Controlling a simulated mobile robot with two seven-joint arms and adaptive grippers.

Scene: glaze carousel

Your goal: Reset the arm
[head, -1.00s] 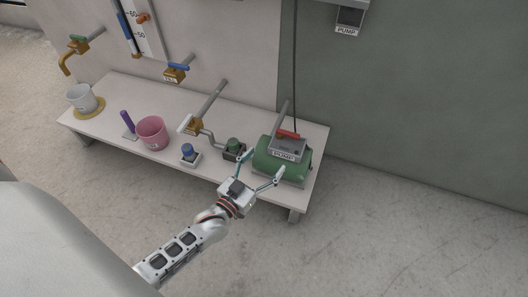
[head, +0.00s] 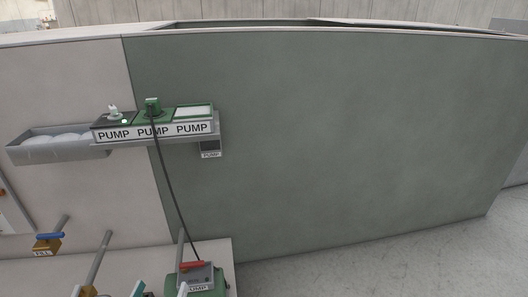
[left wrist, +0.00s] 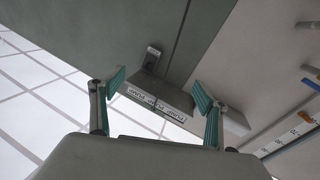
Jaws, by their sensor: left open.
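My left gripper (head: 160,289) shows only by its fingertips at the bottom edge of the head view, left of the green pump (head: 208,292). In the left wrist view the left gripper (left wrist: 159,90) has its two teal-padded fingers spread wide with nothing between them. Beyond them hangs the wall shelf with PUMP labels (left wrist: 157,104), apart from the fingers. The rest of my left arm is out of the head view. My right gripper is in neither view.
The wall shelf (head: 160,141) carries several PUMP-labelled units, and a black cable (head: 172,190) runs down to the pump. A grey tray (head: 60,151) is left of it. A blue-handled FILL valve (head: 47,243) is at lower left. The green wall (head: 350,140) is bare on the right.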

